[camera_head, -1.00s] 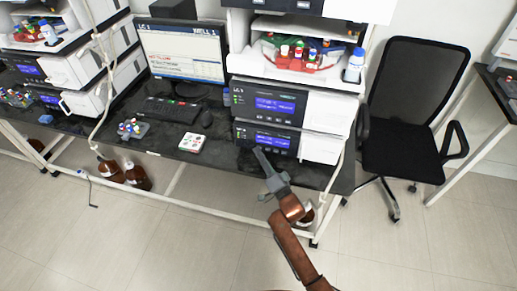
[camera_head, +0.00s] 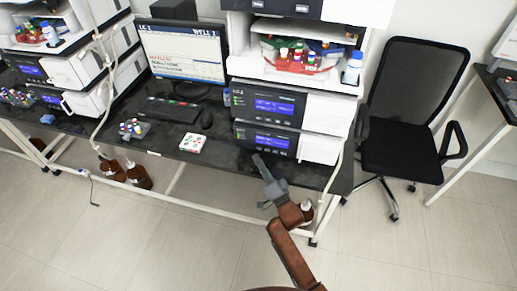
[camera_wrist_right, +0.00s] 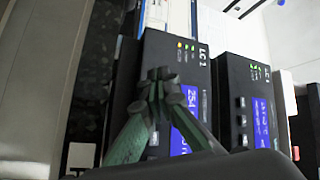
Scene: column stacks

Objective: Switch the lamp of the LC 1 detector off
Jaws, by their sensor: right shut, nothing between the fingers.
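The LC 1 detector (camera_head: 267,139) is the lower black module of the stack right of the monitor in the head view. In the right wrist view the detector (camera_wrist_right: 172,70) appears turned on its side, with an LC 1 label, a lit blue display reading 254, a yellow light and green lights. My right gripper (camera_head: 257,158) is shut and empty, just in front of the detector's lower front. In the wrist view its fingertips (camera_wrist_right: 158,78) cover part of the front panel, including part of the button area. I cannot tell whether they touch it. My left gripper is not in view.
Another LC 1 module (camera_head: 268,102) with a blue display sits directly above the detector. A monitor (camera_head: 182,52), keyboard (camera_head: 170,109) and mouse (camera_head: 207,119) stand left. A white tray with coloured dots (camera_head: 193,143) lies near the bench edge. A chair (camera_head: 415,110) stands right.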

